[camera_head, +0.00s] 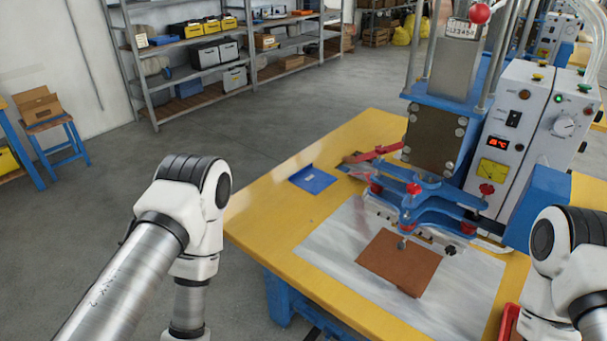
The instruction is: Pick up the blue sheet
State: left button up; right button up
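The blue sheet (313,180) lies flat on the yellow table (258,206), toward its far left part. It is a small, roughly square piece, apart from the machine. My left arm comes in from the left and bends downward in front of the table's left edge; its gripper is below the picture. My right arm shows at the lower right, and its gripper is out of the picture too. Neither gripper is seen touching the sheet.
A blue welding press (435,140) with a control box (530,125) stands right of the sheet. A brown sheet (399,262) lies on a pale mat (335,245). Red-handled tools (375,153) lie beside the blue sheet. A red item (508,322) is at the front right.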

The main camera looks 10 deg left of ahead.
aim_at(312, 180)
jog(key=i+j+z, duration=0.1)
jog(key=j, duration=0.5)
jog(key=i+j, duration=0.3)
jog(key=j, duration=0.3)
jog(key=i+j+z, duration=0.15)
jog(key=j, duration=0.4)
jog(key=i+j+z, duration=0.1)
jog(key=j, duration=0.55)
jog(key=i+j+z, duration=0.1)
jog(key=j, duration=0.5)
jog(key=i+j, duration=0.2)
jog(key=j, duration=0.45)
jog(key=i+j+z, duration=0.15)
jog(key=j, duration=0.5)
jog(key=i+j, duration=0.1)
jog(key=j, duration=0.25)
jog(key=i+j, duration=0.15)
jog(key=j, duration=0.2)
jog(key=i+j+z, duration=0.1)
jog(key=j, duration=0.25)
jog(key=i+j, duration=0.15)
jog(key=j, duration=0.2)
jog(key=i+l, duration=0.2)
jog(key=l, duration=0.15)
jog(key=i+l, duration=0.2)
jog(key=l, duration=0.2)
jog(key=i+l, duration=0.2)
jog(key=l, duration=0.15)
